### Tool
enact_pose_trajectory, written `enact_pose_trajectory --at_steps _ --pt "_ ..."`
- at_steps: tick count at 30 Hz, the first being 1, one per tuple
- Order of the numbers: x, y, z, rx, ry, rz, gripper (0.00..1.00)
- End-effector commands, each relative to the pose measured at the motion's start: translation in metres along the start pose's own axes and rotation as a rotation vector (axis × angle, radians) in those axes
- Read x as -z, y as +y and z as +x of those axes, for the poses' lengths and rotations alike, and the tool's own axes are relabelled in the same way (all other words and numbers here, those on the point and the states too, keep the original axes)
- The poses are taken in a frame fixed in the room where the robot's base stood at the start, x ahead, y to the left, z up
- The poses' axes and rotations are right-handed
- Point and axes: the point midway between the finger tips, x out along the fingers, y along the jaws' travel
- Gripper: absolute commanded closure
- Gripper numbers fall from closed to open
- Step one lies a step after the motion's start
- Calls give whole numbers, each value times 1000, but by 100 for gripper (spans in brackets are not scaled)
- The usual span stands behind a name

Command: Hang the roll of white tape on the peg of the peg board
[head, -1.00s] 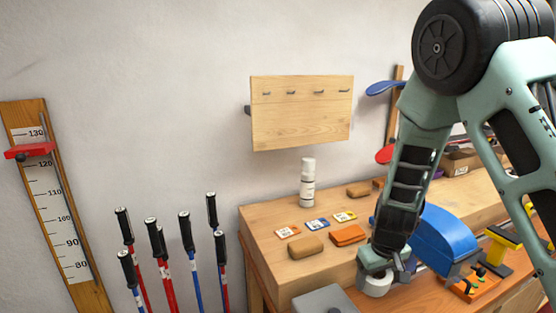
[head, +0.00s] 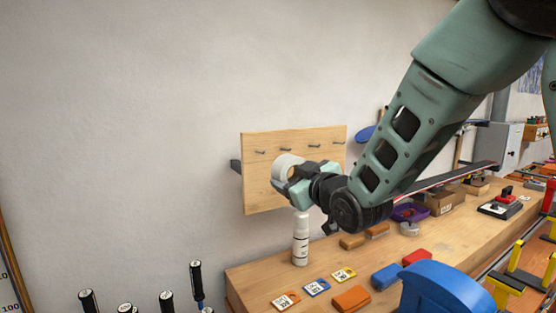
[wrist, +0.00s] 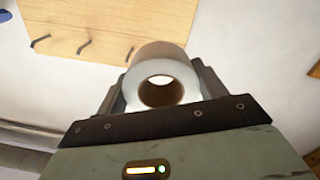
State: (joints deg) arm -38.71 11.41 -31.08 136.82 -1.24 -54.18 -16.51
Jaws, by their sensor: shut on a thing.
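The wooden peg board (wrist: 75,15) carries several grey hook-like pegs (head: 312,145) in a row. I cannot tell how far the roll is from the board.
A white bottle (head: 300,243) stands on the bench below my gripper. Coloured cards (head: 317,287), brown and orange blocks (head: 350,298) and a blue curved thing (head: 445,290) lie nearby. Several ski poles (head: 196,283) stand at lower left. The wall left of the board is clear.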

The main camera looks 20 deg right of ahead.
Motion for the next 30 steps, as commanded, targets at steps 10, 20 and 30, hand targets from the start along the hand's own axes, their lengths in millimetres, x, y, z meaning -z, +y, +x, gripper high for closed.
enact_pose_trajectory --at_steps 10,20,30 --pt "24 -1 1 21 59 -2 51" --pt "26 -1 22 21 58 -3 51" --pt "27 -1 45 20 57 -3 51"
